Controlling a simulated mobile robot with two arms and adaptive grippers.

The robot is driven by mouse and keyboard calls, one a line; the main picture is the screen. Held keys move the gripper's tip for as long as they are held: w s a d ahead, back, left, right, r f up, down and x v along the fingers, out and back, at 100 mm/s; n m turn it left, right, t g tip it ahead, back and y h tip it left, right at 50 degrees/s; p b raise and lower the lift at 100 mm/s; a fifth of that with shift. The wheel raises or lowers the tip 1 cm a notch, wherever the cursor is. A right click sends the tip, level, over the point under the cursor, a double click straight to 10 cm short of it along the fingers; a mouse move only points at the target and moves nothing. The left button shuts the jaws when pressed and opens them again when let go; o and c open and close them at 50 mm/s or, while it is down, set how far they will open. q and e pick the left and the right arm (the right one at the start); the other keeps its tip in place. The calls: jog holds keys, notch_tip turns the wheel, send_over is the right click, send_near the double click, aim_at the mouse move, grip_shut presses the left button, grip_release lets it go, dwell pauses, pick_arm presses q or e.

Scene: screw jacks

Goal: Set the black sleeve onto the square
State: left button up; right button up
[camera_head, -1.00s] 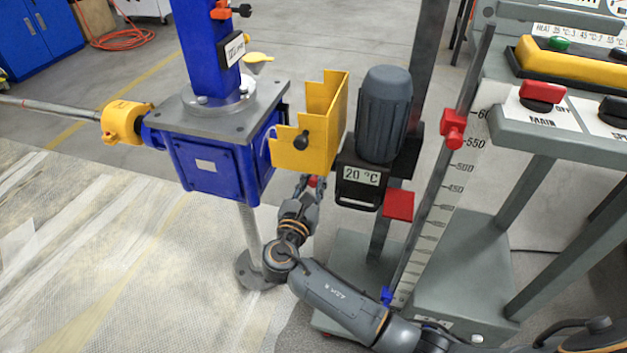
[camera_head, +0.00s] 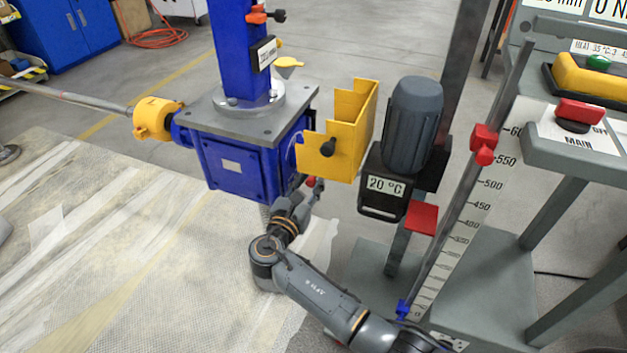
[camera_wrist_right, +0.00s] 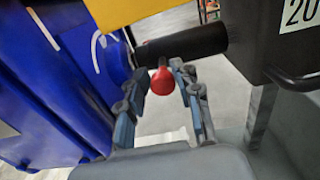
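The black sleeve (camera_wrist_right: 188,45) shows in the right wrist view as a short dark cylinder. It lies roughly level between the blue gearbox (camera_wrist_right: 45,75) and the dark motor housing. A red ball knob (camera_wrist_right: 163,80) hangs below its left end. My right gripper (camera_wrist_right: 157,108) is open, with its fingers on either side of the knob and apart from it as far as I can see. In the head view the right gripper (camera_head: 312,188) is below the yellow guard (camera_head: 350,130), which hides the sleeve. I cannot make out the square. My left gripper is not in view.
The motor (camera_head: 413,125) with its "20 °C" label stands right of the guard. A scale post with a red slider (camera_head: 484,143) and a grey control stand (camera_head: 570,150) are farther right. A long rod (camera_head: 70,92) extends left from the gearbox. Matting covers the floor at left.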

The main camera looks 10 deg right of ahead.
jog(key=shift+o, duration=0.5)
jog(key=shift+r, duration=0.1)
jog(key=shift+s, duration=0.2)
jog(key=v, duration=1.1)
jog(key=shift+s+a, duration=0.2)
jog(key=shift+a, duration=0.1)
